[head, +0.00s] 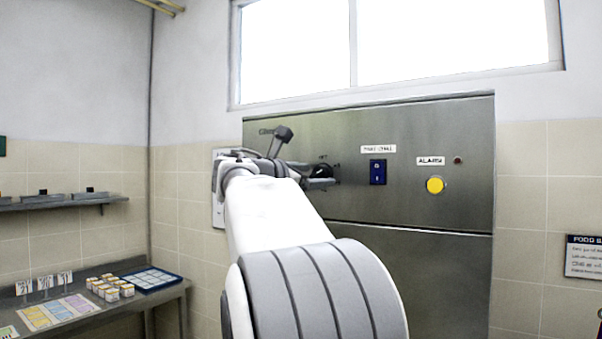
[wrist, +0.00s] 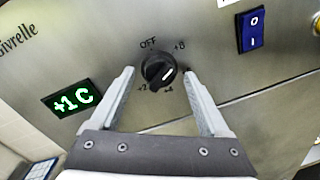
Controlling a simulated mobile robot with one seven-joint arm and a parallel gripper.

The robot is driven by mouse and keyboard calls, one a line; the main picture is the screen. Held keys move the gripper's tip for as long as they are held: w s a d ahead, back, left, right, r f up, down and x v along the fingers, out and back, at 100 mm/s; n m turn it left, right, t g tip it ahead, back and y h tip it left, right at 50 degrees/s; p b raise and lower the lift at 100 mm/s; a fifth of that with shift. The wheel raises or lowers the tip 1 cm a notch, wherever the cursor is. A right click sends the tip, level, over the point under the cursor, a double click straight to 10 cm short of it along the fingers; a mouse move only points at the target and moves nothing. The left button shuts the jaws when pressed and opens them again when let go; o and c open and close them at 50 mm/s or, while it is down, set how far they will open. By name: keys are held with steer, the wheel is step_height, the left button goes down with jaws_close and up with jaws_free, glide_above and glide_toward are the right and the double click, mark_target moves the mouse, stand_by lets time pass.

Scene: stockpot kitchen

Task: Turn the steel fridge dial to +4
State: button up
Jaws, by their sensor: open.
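The black fridge dial (wrist: 158,70) sits on the steel front panel (wrist: 110,50). OFF is printed above it, +8 at upper right, +2 at lower left and +4 just below. My gripper (wrist: 159,74) is open, one finger on each side of the dial, with visible gaps to the knob. In the head view the dial (head: 321,171) shows just right of my wrist.
A blue rocker switch (head: 377,171) is right of the dial. Farther right are a yellow alarm button (head: 435,185) and a small dark red lamp (head: 457,160).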

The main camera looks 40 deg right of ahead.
steer(key=shift+c, duration=0.2)
jaws_close()
steer(key=shift+m, duration=0.4)
steer(key=m+b, duration=0.2)
steer(key=m, duration=0.2)
steer(key=shift+m, duration=0.3)
steer(key=m+y+b, duration=0.1)
steer(key=m+b, duration=0.1)
steer(key=m, duration=0.4)
steer(key=shift+b, duration=0.35)
steer(key=m+t+b, duration=0.1)
steer(key=m+b, duration=0.1)
steer(key=m, duration=0.3)
steer(key=shift+m+y+b, duration=0.3)
steer(key=shift+m+b, duration=0.1)
steer(key=m+b, duration=0.1)
steer(key=m, duration=0.1)
steer(key=m+b, duration=0.1)
steer(key=m, duration=0.2)
steer(key=shift+s+d+r+t, duration=0.1)
steer(key=shift+s+r+t, duration=0.05)
steer(key=shift+t, duration=0.15)
steer(key=shift+m, duration=0.3)
